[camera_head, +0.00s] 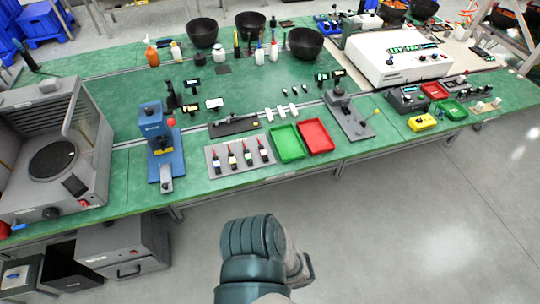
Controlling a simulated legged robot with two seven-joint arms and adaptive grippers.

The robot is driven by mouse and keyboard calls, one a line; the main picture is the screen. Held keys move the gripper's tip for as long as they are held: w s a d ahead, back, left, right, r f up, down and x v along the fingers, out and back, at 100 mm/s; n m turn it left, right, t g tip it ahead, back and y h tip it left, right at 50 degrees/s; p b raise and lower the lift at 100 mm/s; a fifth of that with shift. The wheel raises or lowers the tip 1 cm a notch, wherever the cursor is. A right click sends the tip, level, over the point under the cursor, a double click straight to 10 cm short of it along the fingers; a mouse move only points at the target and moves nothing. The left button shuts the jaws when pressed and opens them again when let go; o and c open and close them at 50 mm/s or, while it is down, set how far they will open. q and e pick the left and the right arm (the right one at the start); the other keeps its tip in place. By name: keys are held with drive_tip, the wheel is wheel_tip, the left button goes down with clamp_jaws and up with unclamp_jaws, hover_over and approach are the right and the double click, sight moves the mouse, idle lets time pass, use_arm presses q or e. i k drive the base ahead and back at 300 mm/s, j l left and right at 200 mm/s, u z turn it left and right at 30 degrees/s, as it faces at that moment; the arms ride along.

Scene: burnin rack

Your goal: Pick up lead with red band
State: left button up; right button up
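Several dark leads with small coloured parts stand in a row on a grey holder plate (222,172) near the front edge of the green bench. From left to right they are a first (216,165), a second (232,158), a third (248,157) and a fourth (263,152). The coloured bands are too small to tell which lead has the red one. A teal and grey arm link of mine shows at the bottom centre, in front of the bench and apart from the leads. Neither gripper's fingers show.
A green tray (288,143) and a red tray (316,136) lie right of the holder. A blue press (160,140) stands left of it, beside a large grey chamber (50,150). Black bowls (305,43) and bottles stand behind. The floor in front is clear.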

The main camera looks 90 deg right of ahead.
sight(263, 154)
drive_tip(key=z, duration=2.7)
